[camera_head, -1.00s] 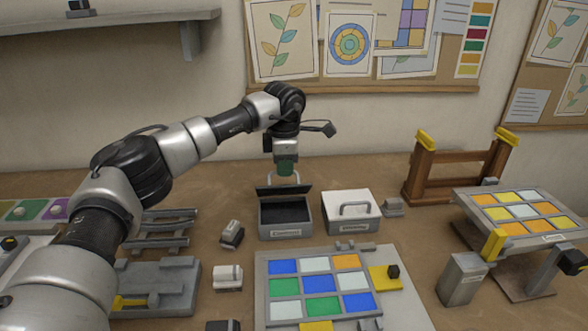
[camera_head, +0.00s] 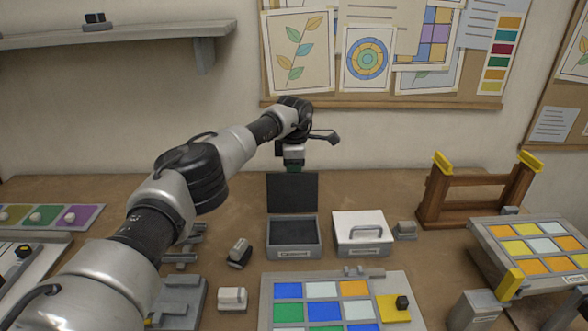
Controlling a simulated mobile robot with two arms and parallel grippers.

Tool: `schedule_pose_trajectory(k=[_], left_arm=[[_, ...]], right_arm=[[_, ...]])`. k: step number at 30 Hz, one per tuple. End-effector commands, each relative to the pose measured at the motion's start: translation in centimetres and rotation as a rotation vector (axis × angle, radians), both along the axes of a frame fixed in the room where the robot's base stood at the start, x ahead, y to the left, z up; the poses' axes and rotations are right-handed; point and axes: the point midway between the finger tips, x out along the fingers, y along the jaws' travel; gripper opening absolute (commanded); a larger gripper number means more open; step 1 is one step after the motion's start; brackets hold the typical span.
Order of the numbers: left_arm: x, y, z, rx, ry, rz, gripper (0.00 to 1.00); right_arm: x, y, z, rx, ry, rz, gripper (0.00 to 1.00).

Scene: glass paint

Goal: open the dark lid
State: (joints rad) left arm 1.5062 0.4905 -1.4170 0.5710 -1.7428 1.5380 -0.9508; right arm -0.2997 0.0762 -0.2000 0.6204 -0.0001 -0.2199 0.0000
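The dark lid (camera_head: 292,193) stands about upright at the back edge of the left grey box (camera_head: 293,253), whose dark inside shows. The box has a small label on its front. My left gripper (camera_head: 293,168) is right behind the top of the lid; its fingertips are hidden by the lid, so I cannot tell whether they are open or shut, or whether they touch it. A second box with a white lid and handle (camera_head: 361,227) stands shut to the right. My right gripper is not in view.
A panel of coloured glass tiles (camera_head: 325,307) lies in front of the boxes. A wooden rack (camera_head: 475,190) and a tilted tile panel (camera_head: 530,240) stand at the right. The table behind the rack's left side is clear.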

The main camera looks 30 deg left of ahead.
Motion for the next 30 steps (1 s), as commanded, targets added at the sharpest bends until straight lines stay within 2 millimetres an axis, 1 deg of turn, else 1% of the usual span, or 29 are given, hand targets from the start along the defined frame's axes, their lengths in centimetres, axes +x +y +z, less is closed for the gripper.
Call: schedule_pose_trajectory(k=[1, 7, 26, 27, 29, 30], left_arm=[[0.09, 0.16, -0.52, 0.003, 0.008, 0.009, 0.0], [0.65, 0.54, -0.82, 0.002, 0.005, 0.009, 0.0], [1.07, 0.94, -0.78, 0.004, -0.006, 0.011, 0.0], [1.08, 0.95, -0.76, 0.003, -0.006, 0.011, 0.12], [1.08, 0.95, -0.74, 0.003, -0.006, 0.011, 0.21], [1.07, 0.93, -0.74, 0.003, -0.006, 0.01, 0.27]], right_arm=[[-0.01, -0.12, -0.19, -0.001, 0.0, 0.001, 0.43], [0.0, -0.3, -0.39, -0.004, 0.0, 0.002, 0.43], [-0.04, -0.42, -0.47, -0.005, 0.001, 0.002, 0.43], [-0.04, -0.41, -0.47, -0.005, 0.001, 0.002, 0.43], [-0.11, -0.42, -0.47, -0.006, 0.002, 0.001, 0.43], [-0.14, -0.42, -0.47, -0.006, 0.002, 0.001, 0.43]])
